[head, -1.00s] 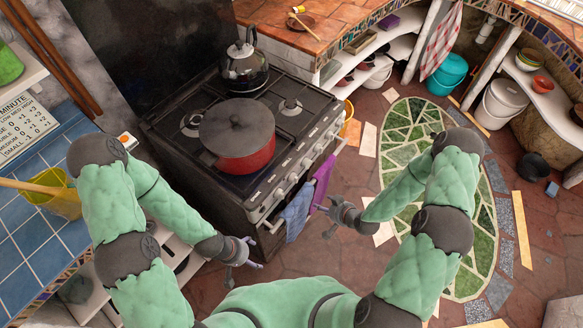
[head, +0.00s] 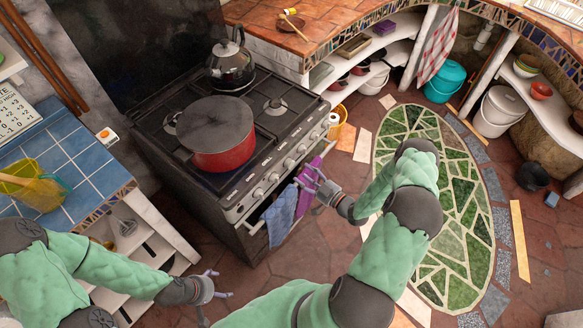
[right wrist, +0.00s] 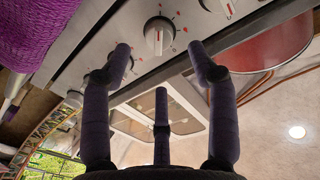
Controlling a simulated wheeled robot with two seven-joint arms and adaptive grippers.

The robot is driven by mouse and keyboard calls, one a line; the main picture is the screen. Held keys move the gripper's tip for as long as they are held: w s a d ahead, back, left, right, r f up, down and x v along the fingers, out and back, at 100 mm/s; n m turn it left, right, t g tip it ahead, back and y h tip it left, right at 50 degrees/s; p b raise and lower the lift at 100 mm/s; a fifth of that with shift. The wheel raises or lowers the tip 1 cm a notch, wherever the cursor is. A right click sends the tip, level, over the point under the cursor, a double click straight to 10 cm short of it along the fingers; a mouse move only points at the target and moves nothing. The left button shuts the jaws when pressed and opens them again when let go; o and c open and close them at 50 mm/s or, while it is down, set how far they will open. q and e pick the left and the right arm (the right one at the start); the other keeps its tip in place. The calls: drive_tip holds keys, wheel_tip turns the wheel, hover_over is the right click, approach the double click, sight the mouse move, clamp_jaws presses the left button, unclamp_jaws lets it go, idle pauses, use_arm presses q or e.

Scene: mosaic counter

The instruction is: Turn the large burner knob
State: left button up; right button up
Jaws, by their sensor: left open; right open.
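The black stove (head: 190,180) has a row of white knobs along its front panel. One knob (head: 274,177) shows there in the head view; I cannot tell which is the large burner's. My right gripper (head: 318,183) is open and empty in front of the panel, by the hanging towels. In the right wrist view a white knob (right wrist: 158,36) with red marks around it lies ahead, between the two outer fingers of the gripper (right wrist: 160,70); contact is not clear. My left gripper (head: 217,288) is open and empty, low in front of the left counter.
A red pot (head: 223,157) with a dark lid and a black kettle (head: 231,69) stand on the stove. A blue towel (head: 281,216) and a purple towel (head: 306,188) hang on its front rail. A blue-tiled counter (head: 92,163) is at left.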

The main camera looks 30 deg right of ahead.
sight(290, 164)
drive_tip(key=x, duration=0.6)
drive_tip(key=shift+w+b, duration=0.15)
drive_tip(key=shift+b, duration=0.3)
drive_tip(key=c, duration=1.1)
